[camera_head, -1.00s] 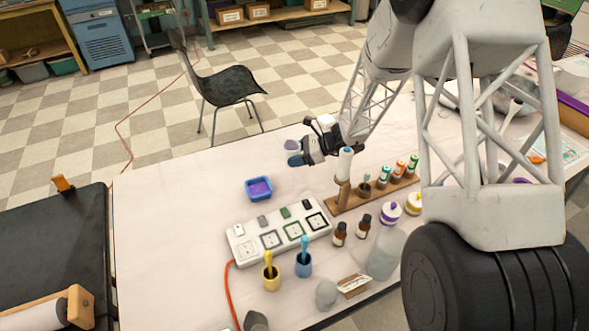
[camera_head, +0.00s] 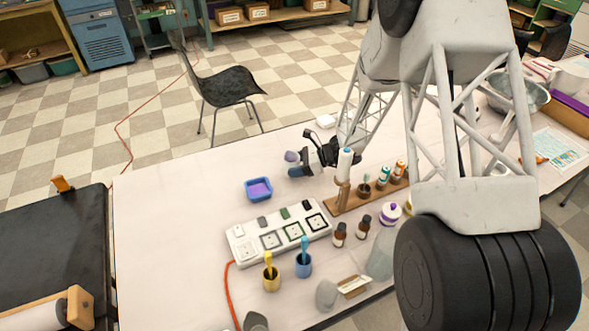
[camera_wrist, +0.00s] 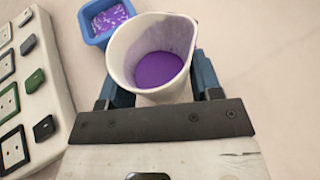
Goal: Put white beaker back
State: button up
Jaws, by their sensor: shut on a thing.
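The white beaker (camera_wrist: 153,52) is held in my gripper (camera_wrist: 156,90), with blue fingers on both sides of its body. Purple liquid or residue lies in its bottom and a faint purple film marks the inner wall. In the head view the beaker (camera_head: 291,156) shows small at the end of my gripper (camera_head: 295,168), above the far part of the table. The blue mould (camera_head: 259,189) with purple in it stands nearer and to the left; it also shows in the wrist view (camera_wrist: 92,33). The beaker's underside is hidden.
A white panel box (camera_head: 280,234) with square pads stands in front of the mould. A wooden rack (camera_head: 345,203) with several bottles is right of it. The table's left part is clear.

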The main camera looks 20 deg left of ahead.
jog(key=shift+f, duration=0.85)
jog(key=shift+f, duration=0.1)
jog(key=o, duration=1)
jog(key=v, duration=1.2)
